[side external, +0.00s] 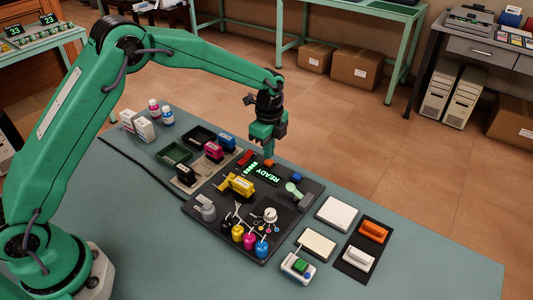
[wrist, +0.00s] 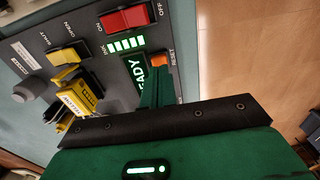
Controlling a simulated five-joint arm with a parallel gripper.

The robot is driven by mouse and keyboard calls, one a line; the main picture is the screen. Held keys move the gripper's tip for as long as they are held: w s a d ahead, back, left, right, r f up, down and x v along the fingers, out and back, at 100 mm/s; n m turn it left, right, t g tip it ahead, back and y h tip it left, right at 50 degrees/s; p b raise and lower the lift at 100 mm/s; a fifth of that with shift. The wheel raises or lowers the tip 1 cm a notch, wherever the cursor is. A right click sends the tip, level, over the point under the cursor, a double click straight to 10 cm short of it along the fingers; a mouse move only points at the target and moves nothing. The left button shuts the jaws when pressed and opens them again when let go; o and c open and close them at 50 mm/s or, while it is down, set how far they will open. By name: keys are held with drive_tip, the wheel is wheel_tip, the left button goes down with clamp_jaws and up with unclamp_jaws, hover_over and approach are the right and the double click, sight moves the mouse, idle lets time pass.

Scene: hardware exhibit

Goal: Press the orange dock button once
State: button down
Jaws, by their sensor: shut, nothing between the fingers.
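A small orange button (wrist: 158,60) sits on the black panel (wrist: 40,40) in the wrist view, beside a lit READY display (wrist: 134,74) and a RESET label. In the side external view, a small orange-red spot (side external: 269,163) shows just under my fingertips. My gripper (side external: 268,154) points down over the panel's far edge, shut and empty. In the wrist view its green fingers (wrist: 156,80) end right at the button's near side. I cannot tell whether they touch it.
A red ON/OFF switch (wrist: 125,18) and a yellow OPEN/SHUT switch (wrist: 69,55) are near the button. A blue piece (side external: 297,177) and a pale green lever (side external: 293,190) stand right of the display. A black tray (side external: 352,270) holds orange and white pieces.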

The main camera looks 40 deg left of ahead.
drive_tip(key=shift+f, duration=1.05)
idle(1.1)
drive_tip(key=shift+r, duration=3.5)
drive_tip(key=shift+r, duration=0.1)
